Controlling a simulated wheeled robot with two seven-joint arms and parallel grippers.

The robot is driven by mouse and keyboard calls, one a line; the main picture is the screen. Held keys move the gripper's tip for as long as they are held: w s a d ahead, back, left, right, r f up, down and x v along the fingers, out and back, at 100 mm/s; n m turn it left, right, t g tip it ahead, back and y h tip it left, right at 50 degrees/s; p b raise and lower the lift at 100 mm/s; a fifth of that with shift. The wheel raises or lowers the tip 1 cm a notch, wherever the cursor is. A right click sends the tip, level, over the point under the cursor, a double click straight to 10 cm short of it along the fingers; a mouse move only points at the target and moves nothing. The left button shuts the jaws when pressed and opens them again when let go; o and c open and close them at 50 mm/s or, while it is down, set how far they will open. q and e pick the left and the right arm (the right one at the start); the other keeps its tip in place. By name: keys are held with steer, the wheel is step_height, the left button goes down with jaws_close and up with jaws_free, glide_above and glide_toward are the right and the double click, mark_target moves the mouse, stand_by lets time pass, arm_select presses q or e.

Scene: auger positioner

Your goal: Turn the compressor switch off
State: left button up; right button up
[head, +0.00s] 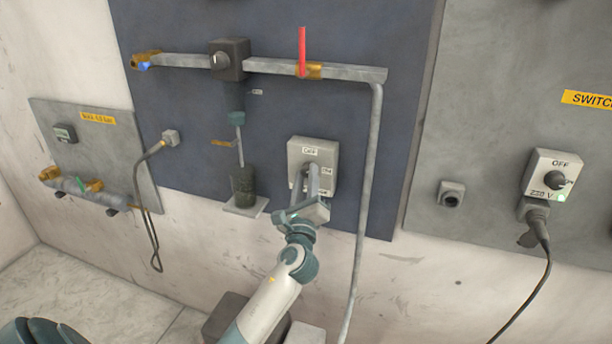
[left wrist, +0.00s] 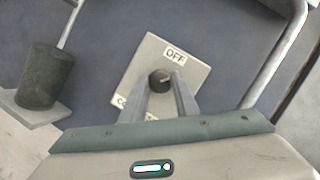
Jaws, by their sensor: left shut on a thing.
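The compressor switch is a light grey box (head: 327,155) on the dark blue panel, with an OFF label at its top. In the left wrist view the box (left wrist: 200,75) shows a round dark knob (left wrist: 160,80) at its middle. My left gripper (head: 314,172) reaches up to the box from below, and its fingers (left wrist: 162,90) are shut on the knob. The knob's light mark points up and to the right, roughly toward the OFF label (left wrist: 175,55). In the head view the fingers hide the knob. My right gripper is not in view.
A grey pipe (head: 370,170) runs down right of the box. A dark green cylinder (head: 243,180) stands on a small shelf to the left. A red valve handle (head: 302,50) is above. A 230 V switch box (head: 545,165) with a cable is at the right.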

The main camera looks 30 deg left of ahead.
arm_select(q)
steer(key=n+g+p, duration=0.1)
steer(key=n, duration=0.1)
steer(key=r+n+g+y+p, duration=0.1)
steer(key=n, duration=0.2)
steer(key=shift+r+n+p, duration=0.2)
steer(key=shift+n+p, duration=0.1)
steer(key=shift+p, duration=0.1)
steer(key=shift+n+g+p, duration=0.9)
steer(key=shift+n+p, duration=0.6)
steer(key=shift+n, duration=0.5)
steer(key=shift+f, duration=0.1)
steer(key=o, duration=1)
steer(key=shift+a, duration=0.1)
steer(key=shift+o, duration=0.2)
steer(key=shift+w+f, duration=0.1)
steer(key=shift+f, duration=0.15)
steer(key=shift+h, duration=0.3)
